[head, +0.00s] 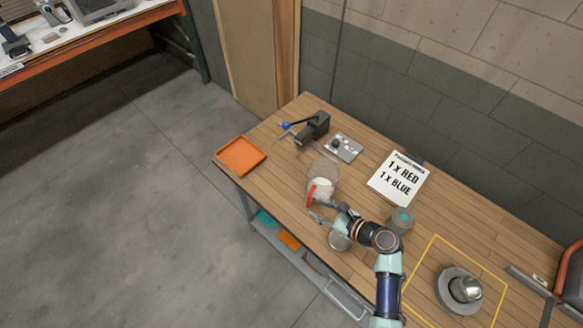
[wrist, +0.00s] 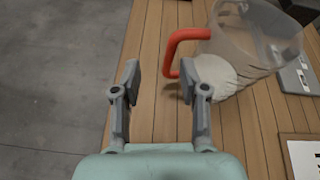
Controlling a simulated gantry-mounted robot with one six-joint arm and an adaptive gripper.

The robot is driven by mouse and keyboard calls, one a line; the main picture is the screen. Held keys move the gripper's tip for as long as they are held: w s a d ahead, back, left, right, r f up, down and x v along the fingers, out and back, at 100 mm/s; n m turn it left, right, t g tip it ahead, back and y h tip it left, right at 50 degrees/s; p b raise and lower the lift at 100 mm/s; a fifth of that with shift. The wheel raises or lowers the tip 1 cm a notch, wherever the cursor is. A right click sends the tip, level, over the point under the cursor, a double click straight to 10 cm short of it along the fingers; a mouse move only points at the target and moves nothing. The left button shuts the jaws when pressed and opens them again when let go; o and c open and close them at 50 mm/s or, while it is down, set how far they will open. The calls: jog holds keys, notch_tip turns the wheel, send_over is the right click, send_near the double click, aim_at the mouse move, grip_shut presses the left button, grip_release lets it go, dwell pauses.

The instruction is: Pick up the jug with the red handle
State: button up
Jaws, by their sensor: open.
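The jug (head: 321,184) is clear with a red handle (head: 311,196) and holds something white. It stands upright on the wooden table. In the wrist view the jug (wrist: 262,40) is at the upper right, its red handle (wrist: 172,52) pointing left. My gripper (head: 318,209) is open and empty just in front of the handle. In the wrist view my gripper (wrist: 158,82) has its fingers apart; the right fingertip is close to the handle's lower end, and I cannot tell whether it touches.
An orange tray (head: 240,156) lies at the table's left end. A black device (head: 318,124), a metal plate (head: 344,147) and a sign (head: 398,179) stand behind. A teal-topped container (head: 402,220) and a metal can (head: 339,241) are beside my arm. A silver object (head: 464,289) sits at right.

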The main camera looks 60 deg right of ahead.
aim_at(309, 200)
jog(key=w+d+f, duration=0.1)
jog(key=w, duration=0.1)
jog(key=w+d+f+m+b, duration=0.1)
jog(key=w+f+m, duration=0.1)
jog(key=w, duration=0.1)
jog(key=shift+w+d+f+h, duration=0.35)
jog(key=shift+d+h, duration=0.05)
grip_shut()
jog(key=shift+r, duration=0.1)
